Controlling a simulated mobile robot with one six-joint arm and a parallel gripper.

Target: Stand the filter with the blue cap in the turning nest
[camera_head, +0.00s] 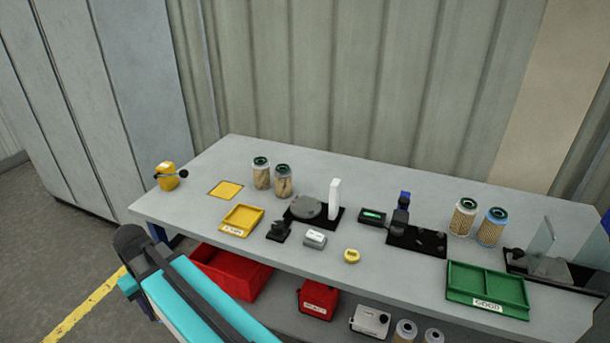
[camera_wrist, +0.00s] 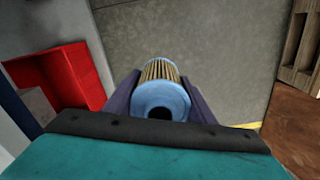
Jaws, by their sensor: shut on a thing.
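My gripper (camera_wrist: 162,92) is shut on a filter (camera_wrist: 162,74) with a light blue end cap and pleated tan sides, seen in the wrist view. The cap's dark centre hole faces the camera, and the floor is behind the filter. Another blue-capped filter (camera_head: 490,228) stands on the bench at right. A round grey disc (camera_head: 306,207) on a black base, beside a white upright post, looks like the turning nest; it is empty.
Green-capped filters stand behind the disc (camera_head: 261,173) and at right (camera_head: 465,218). A yellow tray (camera_head: 241,231) is left of the disc. A green tray (camera_head: 487,306) lies at front right. The bench's front middle has some free room.

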